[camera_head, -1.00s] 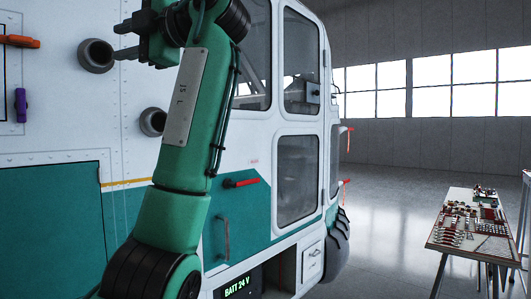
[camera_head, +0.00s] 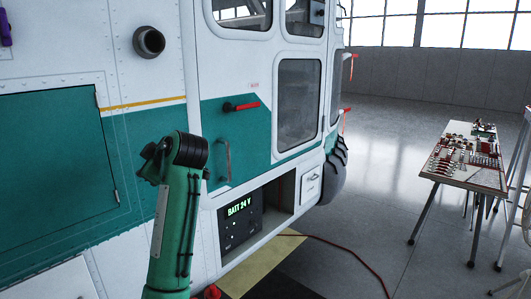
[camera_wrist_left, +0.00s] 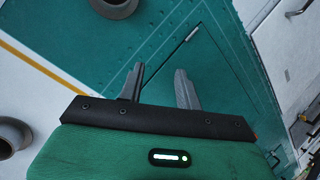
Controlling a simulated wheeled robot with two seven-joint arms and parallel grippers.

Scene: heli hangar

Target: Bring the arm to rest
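My left arm (camera_head: 177,225) is green and rises from the bottom edge in the head view, bent at a dark joint in front of the vehicle's side. The end beyond that joint is mostly hidden; only small dark parts show at its left. In the left wrist view my left gripper (camera_wrist_left: 158,84) has its two grey fingers apart with nothing between them. Beyond them is the teal panel (camera_wrist_left: 85,45); I cannot tell the exact distance. My right gripper is in neither view.
The white and teal vehicle (camera_head: 225,75) fills the left, with a round grey port (camera_head: 148,42), a red handle (camera_head: 241,106) and an open bay holding a "BATT 24 V" unit (camera_head: 240,222). A red cable (camera_head: 350,255) lies on the floor. A tool table (camera_head: 462,177) stands right.

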